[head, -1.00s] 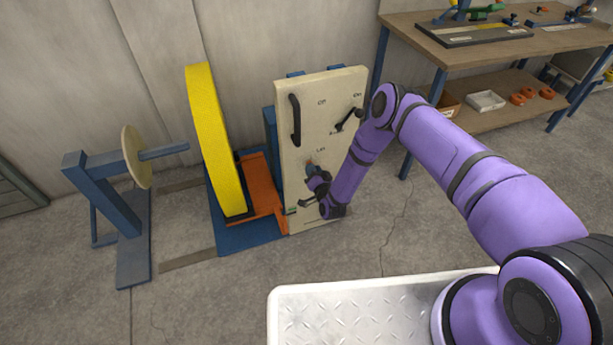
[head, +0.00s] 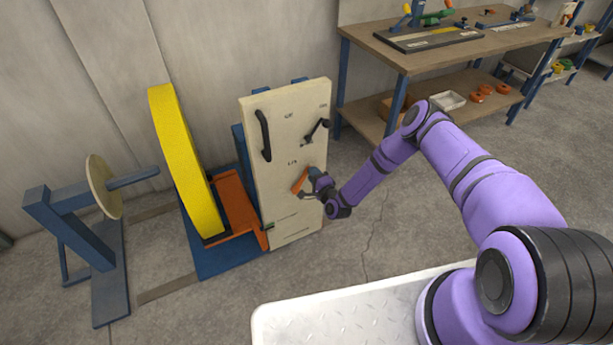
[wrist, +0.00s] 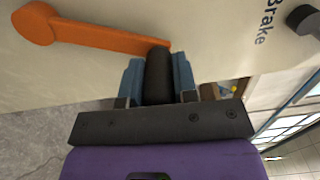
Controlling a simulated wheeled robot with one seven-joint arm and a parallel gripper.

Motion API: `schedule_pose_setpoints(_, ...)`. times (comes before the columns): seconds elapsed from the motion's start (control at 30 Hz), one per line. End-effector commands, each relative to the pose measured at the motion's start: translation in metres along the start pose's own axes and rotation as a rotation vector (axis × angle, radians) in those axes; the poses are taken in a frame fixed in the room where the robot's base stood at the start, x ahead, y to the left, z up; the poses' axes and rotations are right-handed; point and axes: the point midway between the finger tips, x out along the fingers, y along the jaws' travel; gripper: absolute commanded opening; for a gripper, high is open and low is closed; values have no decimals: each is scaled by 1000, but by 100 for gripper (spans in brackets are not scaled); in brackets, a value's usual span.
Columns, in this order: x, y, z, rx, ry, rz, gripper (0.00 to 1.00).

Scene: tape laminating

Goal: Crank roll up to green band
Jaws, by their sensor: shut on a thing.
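The yellow roll (head: 188,160) stands upright beside the cream panel (head: 270,205) in the head view. The orange crank (head: 299,181) is on the panel's face, its arm slanted. My gripper (head: 314,176) is at the crank's upper end. In the wrist view, the orange crank arm (wrist: 100,35) runs left from a black handle (wrist: 159,77). My gripper's blue fingers (wrist: 159,82) are shut on this handle.
A black bar handle (head: 263,135) and a black lever (head: 317,130) are on the panel above the crank. A blue stand with a round disc (head: 103,186) is at left. A workbench (head: 460,55) stands behind at right. Floor in front is clear.

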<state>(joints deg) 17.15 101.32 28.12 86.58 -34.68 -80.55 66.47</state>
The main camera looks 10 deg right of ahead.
Motion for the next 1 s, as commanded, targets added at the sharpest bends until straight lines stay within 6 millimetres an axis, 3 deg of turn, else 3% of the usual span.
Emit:
schedule_pose_setpoints(0.03,-1,4,-12,37,14,3,0)
schedule_pose_setpoints(0.17,-1,12,-23,144,13,3,0)
schedule_pose_setpoints(0.4,-2,25,-35,143,9,6,0)
schedule_pose_setpoints(1.0,-3,36,-40,144,4,11,0)
